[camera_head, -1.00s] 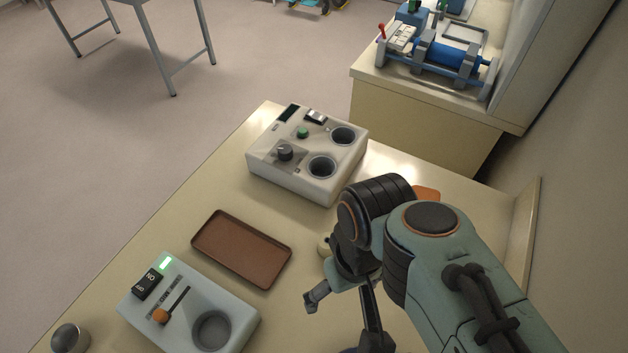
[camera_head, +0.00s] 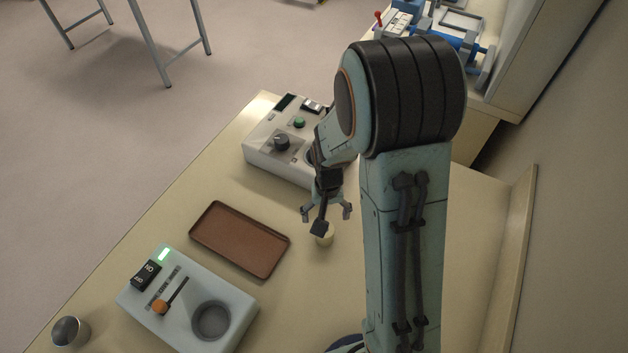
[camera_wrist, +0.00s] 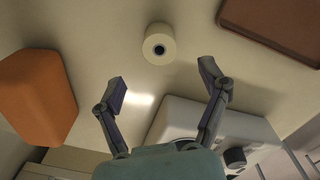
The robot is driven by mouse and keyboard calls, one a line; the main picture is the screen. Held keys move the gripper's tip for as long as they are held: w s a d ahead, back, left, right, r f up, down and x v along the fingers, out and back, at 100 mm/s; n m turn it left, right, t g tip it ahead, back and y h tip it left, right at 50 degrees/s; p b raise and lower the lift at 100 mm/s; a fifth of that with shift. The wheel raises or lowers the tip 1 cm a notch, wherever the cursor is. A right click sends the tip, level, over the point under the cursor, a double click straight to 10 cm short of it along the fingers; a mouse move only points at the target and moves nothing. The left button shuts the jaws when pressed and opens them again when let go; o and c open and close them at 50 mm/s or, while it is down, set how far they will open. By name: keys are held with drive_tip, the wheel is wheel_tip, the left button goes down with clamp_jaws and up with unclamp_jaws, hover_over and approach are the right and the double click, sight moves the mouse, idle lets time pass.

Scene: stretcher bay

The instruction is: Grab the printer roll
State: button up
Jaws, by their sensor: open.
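The printer roll (camera_wrist: 159,44) is a small cream cylinder with a dark hole in its end. In the wrist view it stands on the table at top centre, just beyond and between my fingertips. My gripper (camera_head: 327,212) is open and empty above the table, apart from the roll. In the wrist view the two fingers of my gripper (camera_wrist: 161,75) are spread wide with bare table between them.
A brown tray (camera_head: 238,239) lies left of the roll. An orange block (camera_wrist: 38,97) is left in the wrist view.

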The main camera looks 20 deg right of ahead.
wheel_tip(320, 180, down, 6)
drive_tip(key=shift+f, duration=0.25)
drive_tip(key=shift+c, duration=0.3)
drive_tip(key=c, duration=1.2)
